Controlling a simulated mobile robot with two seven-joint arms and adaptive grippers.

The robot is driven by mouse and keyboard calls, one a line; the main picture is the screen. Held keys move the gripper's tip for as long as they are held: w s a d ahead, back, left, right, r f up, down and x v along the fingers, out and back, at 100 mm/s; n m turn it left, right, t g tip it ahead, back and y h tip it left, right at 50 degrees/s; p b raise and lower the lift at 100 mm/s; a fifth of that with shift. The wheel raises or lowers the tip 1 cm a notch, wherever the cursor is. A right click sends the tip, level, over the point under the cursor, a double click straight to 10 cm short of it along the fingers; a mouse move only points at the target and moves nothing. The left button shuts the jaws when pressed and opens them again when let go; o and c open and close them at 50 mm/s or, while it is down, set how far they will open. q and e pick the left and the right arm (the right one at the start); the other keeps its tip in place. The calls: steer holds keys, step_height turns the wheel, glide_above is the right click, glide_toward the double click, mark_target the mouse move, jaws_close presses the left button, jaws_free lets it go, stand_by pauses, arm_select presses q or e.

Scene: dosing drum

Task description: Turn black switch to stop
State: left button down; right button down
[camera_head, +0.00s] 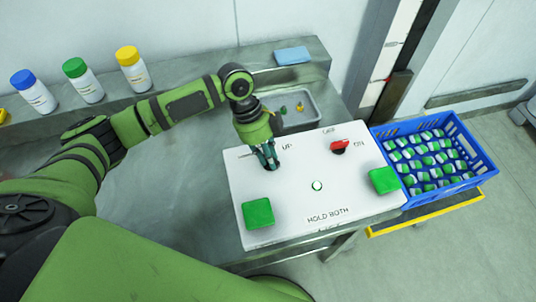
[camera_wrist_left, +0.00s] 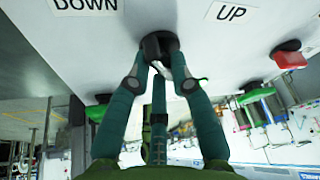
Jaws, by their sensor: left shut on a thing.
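The black switch (camera_wrist_left: 160,43) sits on the white panel (camera_head: 285,212), between the printed words DOWN and UP in the left wrist view. My left gripper (camera_head: 269,158) reaches down onto it, and its fingers are shut on the switch. The same gripper (camera_wrist_left: 163,75) fills the middle of the left wrist view. In the head view the fingers hide most of the switch. I cannot tell which way it points, and I see no word STOP. My right gripper is not in view.
The panel also holds a red switch (camera_head: 340,146) beside ON and two green buttons (camera_head: 258,213) (camera_head: 383,180). A blue crate (camera_head: 478,152) of bottles stands at right. A metal tray (camera_head: 310,112) lies behind the panel. Three capped bottles (camera_head: 132,70) stand at back left.

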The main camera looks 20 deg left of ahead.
arm_select(q)
steer(key=m+g+b, duration=0.1)
steer(key=m, duration=0.2)
steer(key=shift+w+y, duration=0.15)
steer(key=shift+y, duration=0.15)
steer(key=shift+w+m+g+y+b, duration=0.1)
steer(key=shift+m+g+y+b, duration=0.5)
steer(key=shift+m, duration=1.4)
steer(key=c, duration=1.1)
jaws_free()
steer(key=shift+r, duration=0.1)
steer(key=v, duration=1.2)
